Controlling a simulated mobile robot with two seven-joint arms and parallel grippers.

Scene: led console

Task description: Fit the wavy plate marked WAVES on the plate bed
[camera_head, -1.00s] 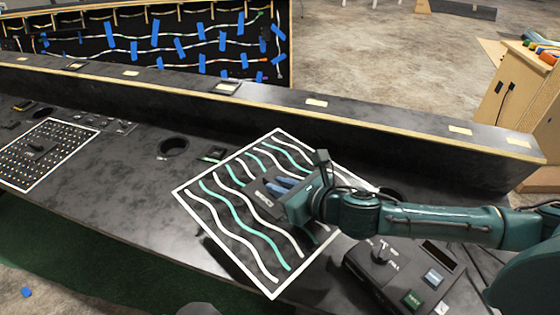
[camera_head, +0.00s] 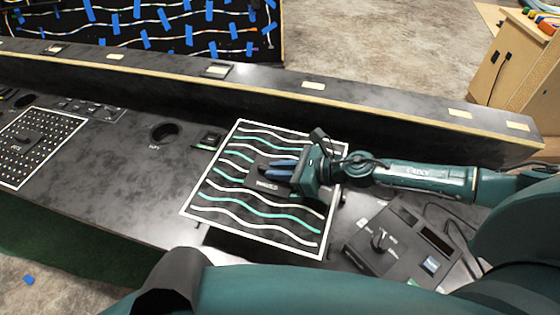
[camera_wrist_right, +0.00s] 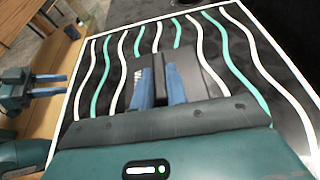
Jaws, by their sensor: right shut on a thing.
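The wavy plate (camera_head: 215,203) is a dark square with a white border and white and mint wavy lines. It also shows in the right wrist view (camera_wrist_right: 225,28). My right gripper (camera_head: 282,172) is shut on the dark handle block (camera_head: 266,184) at the plate's middle; its blue fingers (camera_wrist_right: 158,85) straddle the block. The plate lies above the console, roughly in line with it. A dark recess (camera_head: 228,241) shows below its near edge, perhaps the plate bed; the rest is hidden. My left gripper (camera_wrist_right: 47,84) shows only in the wrist view, its fingers apart and empty.
A perforated square panel (camera_head: 38,148) lies at the left. A round hole (camera_head: 164,133) and a small socket (camera_head: 208,139) sit left of the plate. A control box (camera_head: 385,245) stands close at the right. A raised ledge (camera_head: 380,115) runs behind.

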